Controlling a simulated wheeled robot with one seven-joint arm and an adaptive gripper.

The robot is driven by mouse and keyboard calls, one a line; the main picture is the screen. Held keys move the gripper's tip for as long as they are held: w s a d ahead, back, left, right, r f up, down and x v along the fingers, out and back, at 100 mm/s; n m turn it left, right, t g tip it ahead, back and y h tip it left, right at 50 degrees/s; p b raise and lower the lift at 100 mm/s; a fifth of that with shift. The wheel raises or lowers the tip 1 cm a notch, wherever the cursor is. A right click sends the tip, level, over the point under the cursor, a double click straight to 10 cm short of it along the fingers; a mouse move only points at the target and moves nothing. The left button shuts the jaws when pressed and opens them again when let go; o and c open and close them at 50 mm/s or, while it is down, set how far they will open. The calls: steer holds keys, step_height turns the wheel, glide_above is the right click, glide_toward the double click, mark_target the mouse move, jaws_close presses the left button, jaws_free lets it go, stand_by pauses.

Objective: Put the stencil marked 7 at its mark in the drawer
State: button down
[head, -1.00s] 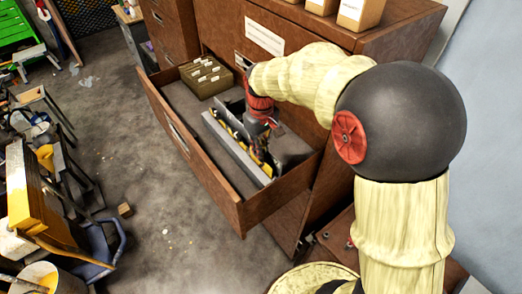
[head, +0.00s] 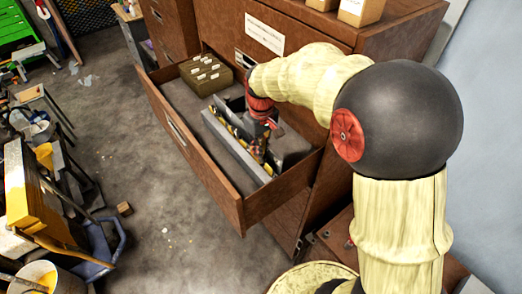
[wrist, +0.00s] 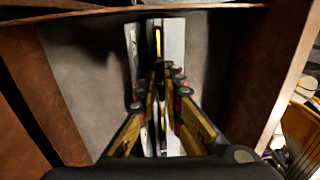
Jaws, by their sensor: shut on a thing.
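My gripper (head: 258,150) reaches down into the open drawer (head: 205,172) and is shut on a thin upright plate, apparently a stencil. The gripper hides most of this plate, and I cannot read a 7 on it. In the wrist view my gripper (wrist: 166,78) points down between upright grey walls. A yellow strip (wrist: 158,42) shows just beyond the fingertips. The long grey rack (head: 238,147) stands in the drawer, with yellow-and-dark pieces along its inner side. I cannot tell whether the held plate touches the rack or drawer floor. No mark is readable.
An olive box with white-tabbed dividers (head: 206,75) sits at the drawer's far end. A white label (head: 264,36) is on the brown cabinet above. Bare grey drawer floor shows beside the rack.

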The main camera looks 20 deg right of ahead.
steer(key=shift+f+b, duration=0.35)
steer(key=shift+f, duration=0.3)
steer(key=c, duration=1.9)
jaws_free()
steer(key=o, duration=0.4)
steer(key=shift+r+p, duration=2.2)
steer(key=shift+r, duration=1.35)
